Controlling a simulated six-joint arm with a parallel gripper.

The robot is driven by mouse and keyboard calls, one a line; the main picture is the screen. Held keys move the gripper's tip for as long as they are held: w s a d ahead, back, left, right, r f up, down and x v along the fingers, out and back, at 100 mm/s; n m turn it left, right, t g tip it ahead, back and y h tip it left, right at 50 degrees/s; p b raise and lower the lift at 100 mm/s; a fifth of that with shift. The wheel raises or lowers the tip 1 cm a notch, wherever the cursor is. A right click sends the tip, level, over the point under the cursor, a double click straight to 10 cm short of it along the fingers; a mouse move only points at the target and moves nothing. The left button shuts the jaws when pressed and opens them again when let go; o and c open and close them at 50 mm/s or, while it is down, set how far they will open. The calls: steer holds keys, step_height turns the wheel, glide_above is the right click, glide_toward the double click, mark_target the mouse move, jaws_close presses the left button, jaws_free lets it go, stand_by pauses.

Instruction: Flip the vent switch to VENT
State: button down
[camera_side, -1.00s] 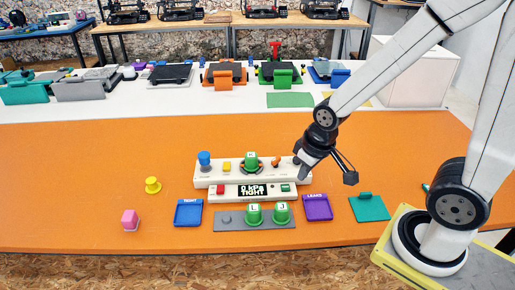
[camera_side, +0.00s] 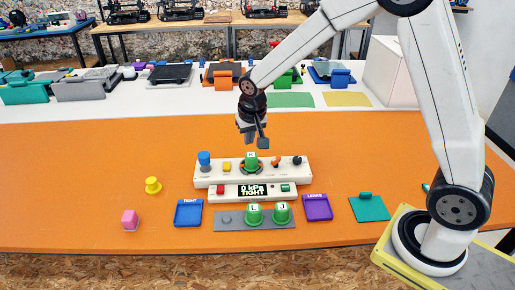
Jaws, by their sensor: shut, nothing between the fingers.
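A long white console (camera_side: 215,178) lies on the orange table. On its top, from left to right, are a blue knob (camera_side: 204,158), a yellow button (camera_side: 227,167), a green cup (camera_side: 251,160) in a dark ring, a small orange lever (camera_side: 276,161) and a black knob (camera_side: 297,160). The labels are too small to read, so I cannot tell which control is the vent switch or its setting. The display (camera_side: 253,190) reads "0 kPa TIGHT". My gripper (camera_side: 263,143) is shut and empty, pointing down above the console near the green cup, apparently clear of it.
A grey strip (camera_side: 228,220) holds two green cups (camera_side: 254,215) marked L and J. A blue TIGHT tray (camera_side: 188,213) and a purple LEAKER tray (camera_side: 317,208) flank it.

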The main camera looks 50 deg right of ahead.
mark_target(227, 162)
steer(key=w+f+m+h, duration=0.1)
steer(key=w+m, duration=0.3)
steer(key=w, duration=0.7)
steer(key=shift+d+f, duration=0.4)
steer(key=shift+f, duration=0.15)
steer(key=shift+w, duration=0.1)
steer(key=shift+f, duration=0.1)
steer(key=x, duration=1.2)
steer(key=shift+s+f, duration=0.25)
steer(key=shift+f, duration=0.65)
steer(key=shift+f, duration=0.1)
steer(key=shift+f, duration=0.25)
steer(key=shift+r, duration=0.1)
steer(key=shift+a, duration=0.1)
